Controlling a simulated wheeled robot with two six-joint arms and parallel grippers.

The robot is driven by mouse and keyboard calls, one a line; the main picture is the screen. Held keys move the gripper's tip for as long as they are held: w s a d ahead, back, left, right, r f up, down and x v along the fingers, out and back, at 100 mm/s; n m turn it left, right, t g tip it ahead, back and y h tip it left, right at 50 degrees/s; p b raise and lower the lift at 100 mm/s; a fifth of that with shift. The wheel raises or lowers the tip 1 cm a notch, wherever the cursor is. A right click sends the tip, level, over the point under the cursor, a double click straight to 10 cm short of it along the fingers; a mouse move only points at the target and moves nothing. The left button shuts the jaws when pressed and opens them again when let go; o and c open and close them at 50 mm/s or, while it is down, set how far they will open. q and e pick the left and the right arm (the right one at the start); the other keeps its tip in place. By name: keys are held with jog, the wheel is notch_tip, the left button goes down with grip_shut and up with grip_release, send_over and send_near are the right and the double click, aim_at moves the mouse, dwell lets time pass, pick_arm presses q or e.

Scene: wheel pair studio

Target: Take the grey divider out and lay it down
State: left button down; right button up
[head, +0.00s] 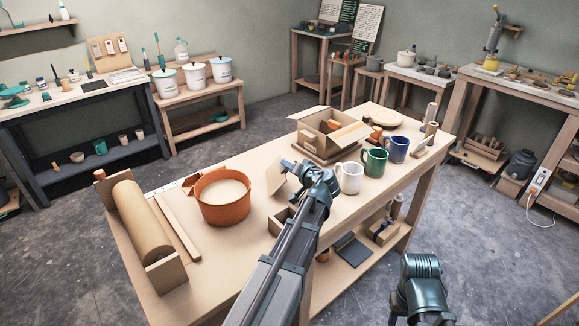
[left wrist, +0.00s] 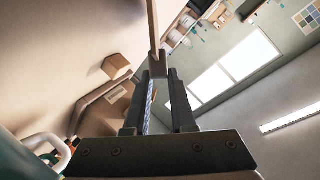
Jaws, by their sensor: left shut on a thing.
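My left gripper (head: 288,170) is shut on a thin flat panel, the divider (head: 277,178), which looks more beige than grey here. The divider is held tilted above the table, left of the white mug. In the left wrist view the divider (left wrist: 153,30) shows nearly edge-on, rising from between the fingertips (left wrist: 160,80). A small open wooden box (head: 276,224) stands on the table below, apart from the divider; my left arm hides part of it. My right gripper is out of view; only part of my right arm shows.
On the table (head: 235,260) stand an orange tub (head: 222,208), a paper roll (head: 140,225), a cardboard box (head: 318,140), and white (head: 349,178), green (head: 374,162) and blue (head: 396,150) mugs. The tabletop in front of the tub is clear.

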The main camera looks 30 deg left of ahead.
pick_arm(q)
jog(key=shift+f, duration=0.35)
jog(key=shift+c, duration=0.9)
grip_release()
jog(key=shift+o, duration=0.9)
